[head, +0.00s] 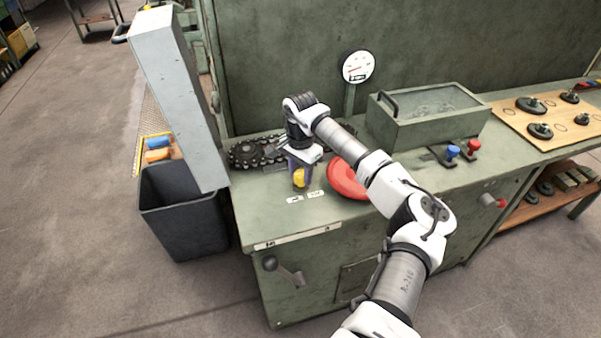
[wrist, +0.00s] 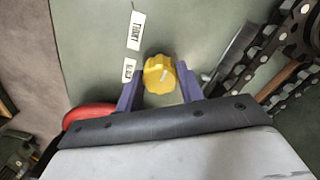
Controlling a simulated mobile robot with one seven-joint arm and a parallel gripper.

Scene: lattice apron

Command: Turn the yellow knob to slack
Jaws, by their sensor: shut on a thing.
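The yellow knob (head: 299,178) sits on the green bench top near its front left edge. In the wrist view the knob (wrist: 160,73) is a scalloped yellow disc between the two purple fingers. My gripper (head: 301,171) points down over it and is shut on it; it also shows in the wrist view (wrist: 159,85). Two white labels lie beside the knob: a larger one (wrist: 137,30), seeming to read TIGHT, and a smaller one (wrist: 129,70) nearer the knob, too small to read surely. I cannot make out a pointer mark on the knob.
A red disc (head: 346,180) lies close right of my gripper, partly under my arm. A dark chain (head: 247,154) lies behind and left of the knob. A gauge (head: 358,67), a green box (head: 405,128) and blue and red knobs stand further right. A black bin (head: 180,222) stands left of the bench.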

